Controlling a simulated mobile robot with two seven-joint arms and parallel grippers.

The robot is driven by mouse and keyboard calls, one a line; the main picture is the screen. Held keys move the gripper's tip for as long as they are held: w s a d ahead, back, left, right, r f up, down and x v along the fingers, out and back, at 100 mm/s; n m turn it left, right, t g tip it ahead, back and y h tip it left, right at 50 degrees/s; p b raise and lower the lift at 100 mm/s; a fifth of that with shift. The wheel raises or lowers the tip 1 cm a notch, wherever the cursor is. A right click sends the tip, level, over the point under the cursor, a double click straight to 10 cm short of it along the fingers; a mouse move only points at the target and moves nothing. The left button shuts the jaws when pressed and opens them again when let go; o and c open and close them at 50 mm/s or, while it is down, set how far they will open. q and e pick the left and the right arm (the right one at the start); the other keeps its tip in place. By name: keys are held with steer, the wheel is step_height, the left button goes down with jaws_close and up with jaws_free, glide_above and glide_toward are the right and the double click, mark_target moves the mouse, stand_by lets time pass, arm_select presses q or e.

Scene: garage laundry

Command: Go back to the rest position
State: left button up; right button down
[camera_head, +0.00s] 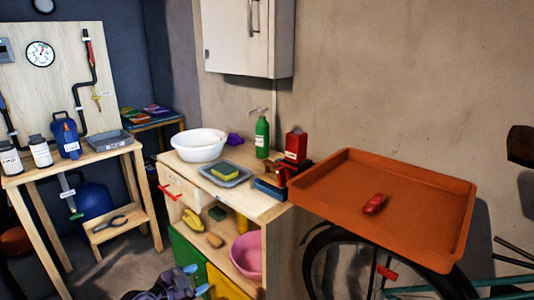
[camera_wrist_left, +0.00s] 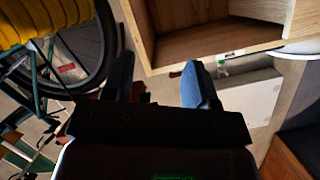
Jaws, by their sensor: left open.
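My left gripper (camera_head: 197,280) is at the bottom edge of the head view, low in front of the wooden cabinet (camera_head: 280,270). Its two blue fingertips are apart with nothing between them. In the left wrist view the open fingers (camera_wrist_left: 160,65) point toward a wooden shelf box (camera_wrist_left: 215,45), and the space between them is empty. My right gripper is in neither view.
The cabinet top holds a white basin (camera_head: 199,145), a sponge tray (camera_head: 224,174) and a green bottle (camera_head: 262,135). An orange tray (camera_head: 330,185) with a red object (camera_head: 374,203) stands right, above a bicycle wheel (camera_head: 318,262). A workbench (camera_head: 90,157) is left.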

arm_select(q)
steer(key=s+d+r+m+t+y+p, duration=0.15)
steer(key=s+d+r+t, duration=0.3)
steer(key=r, duration=0.55)
steer(key=s+a+f+n+g+y+p, duration=0.1)
steer(key=s+a+n, duration=0.3)
steer(key=s, duration=0.8)
steer(key=s+a+f+n+g+y+p, duration=0.2)
steer(key=s+a+f+n+y+p, duration=0.1)
steer(key=s, duration=1)
steer(key=s+a+f+n+g+y+p, duration=0.2)
steer(key=s+a+f+n+y+p, duration=0.1)
steer(key=s, duration=1)
steer(key=a+n+p, duration=0.1)
steer(key=a+n, duration=0.1)
steer(key=n, duration=0.1)
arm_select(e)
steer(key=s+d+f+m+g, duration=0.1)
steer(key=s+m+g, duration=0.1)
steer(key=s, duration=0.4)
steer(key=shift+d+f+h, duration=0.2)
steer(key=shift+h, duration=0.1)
arm_select(q)
steer(key=shift+w+f, duration=0.1)
steer(key=shift+f, duration=0.05)
